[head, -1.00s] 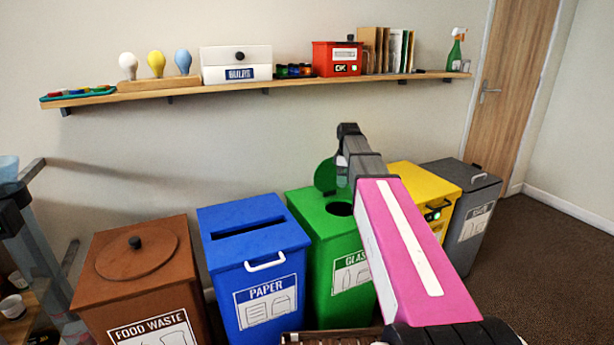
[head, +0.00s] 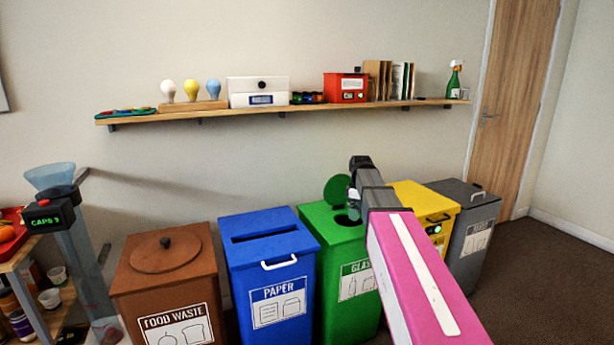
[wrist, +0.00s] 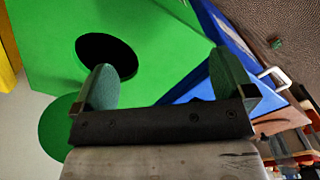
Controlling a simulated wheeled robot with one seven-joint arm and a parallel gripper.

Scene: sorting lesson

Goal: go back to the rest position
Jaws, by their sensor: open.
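My gripper (wrist: 160,85) is open in the wrist view, with its two green-padded fingers wide apart and nothing between them. The green glass bin (wrist: 150,40) lies beyond it, its round black hole (wrist: 106,58) next to the left finger. In the head view my pink arm reaches forward, and its dark end stands in front of the green glass bin (head: 333,226), near that bin's raised round lid (head: 337,189). The fingertips are too small to make out in the head view.
A brown food waste bin (head: 168,285), a blue paper bin (head: 270,260), a yellow bin (head: 420,199) and a grey bin (head: 467,235) stand in a row. Above them is a wall shelf (head: 240,113). A stand with a caps display (head: 45,221) is at left. Floor (head: 540,285) is clear at right.

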